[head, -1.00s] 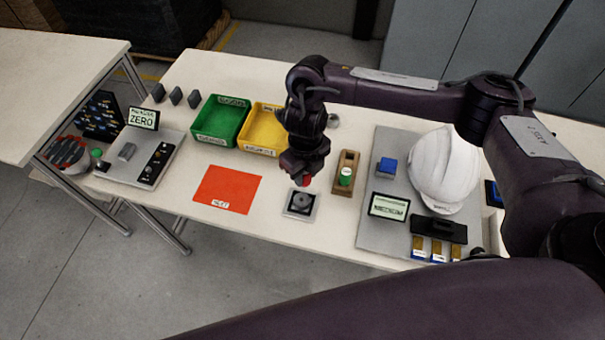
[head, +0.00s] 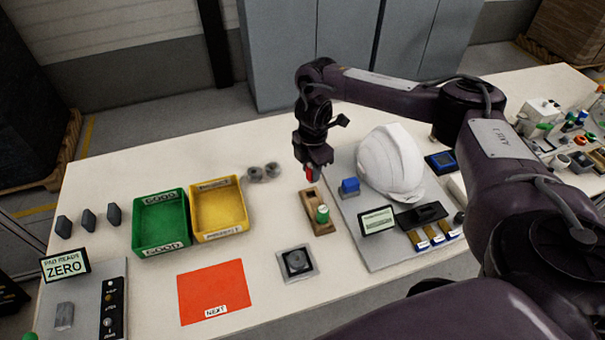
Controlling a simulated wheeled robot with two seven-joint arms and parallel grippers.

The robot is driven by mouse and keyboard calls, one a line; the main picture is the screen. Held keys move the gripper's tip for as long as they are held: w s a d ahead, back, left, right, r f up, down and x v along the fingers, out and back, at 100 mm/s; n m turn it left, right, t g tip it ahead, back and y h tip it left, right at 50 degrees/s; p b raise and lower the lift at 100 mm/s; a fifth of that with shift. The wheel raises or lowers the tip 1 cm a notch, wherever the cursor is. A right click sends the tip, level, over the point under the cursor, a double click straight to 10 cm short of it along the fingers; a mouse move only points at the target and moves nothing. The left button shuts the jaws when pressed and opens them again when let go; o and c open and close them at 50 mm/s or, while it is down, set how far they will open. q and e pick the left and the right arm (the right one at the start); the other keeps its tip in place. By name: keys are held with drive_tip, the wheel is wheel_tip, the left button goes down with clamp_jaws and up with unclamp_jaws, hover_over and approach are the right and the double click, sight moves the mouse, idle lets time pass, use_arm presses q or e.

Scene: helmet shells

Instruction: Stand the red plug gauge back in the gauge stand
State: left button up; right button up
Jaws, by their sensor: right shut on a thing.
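The red plug gauge (head: 309,175) hangs below my right gripper (head: 311,164), which is shut on it. Only a small red part shows; the rest is hidden by the fingers. It is at the far end of the wooden gauge stand (head: 326,230), and appears just above it; I cannot tell whether it touches. A green plug gauge (head: 322,214) stands upright in the near part of the stand. My left gripper is not in view.
A white helmet shell (head: 386,163) and a blue block (head: 350,187) are on the grey plate right of the stand. Two grey round parts (head: 264,172) lie left. A square block with a dark ring (head: 297,262) sits in front. Yellow (head: 218,236) and green bins stand further left.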

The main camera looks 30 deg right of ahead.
sight(311, 182)
drive_tip(key=shift+d+f, duration=0.1)
drive_tip(key=shift+f, duration=0.25)
drive_tip(key=shift+s+f+b, duration=0.1)
drive_tip(key=shift+f+b, duration=0.2)
drive_tip(key=shift+b, duration=0.2)
wheel_tip(311, 182, down, 2)
drive_tip(key=shift+f+b, duration=0.15)
drive_tip(key=shift+b, duration=1.05)
drive_tip(key=shift+f+b, duration=0.35)
drive_tip(key=shift+f, duration=0.45)
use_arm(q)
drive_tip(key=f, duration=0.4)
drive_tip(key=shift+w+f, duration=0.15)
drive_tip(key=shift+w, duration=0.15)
use_arm(e)
drive_tip(key=shift+f, duration=0.1)
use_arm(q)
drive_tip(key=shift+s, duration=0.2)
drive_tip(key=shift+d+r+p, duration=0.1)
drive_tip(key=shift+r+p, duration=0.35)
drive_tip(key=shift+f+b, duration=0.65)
use_arm(e)
drive_tip(key=shift+f, duration=1.1)
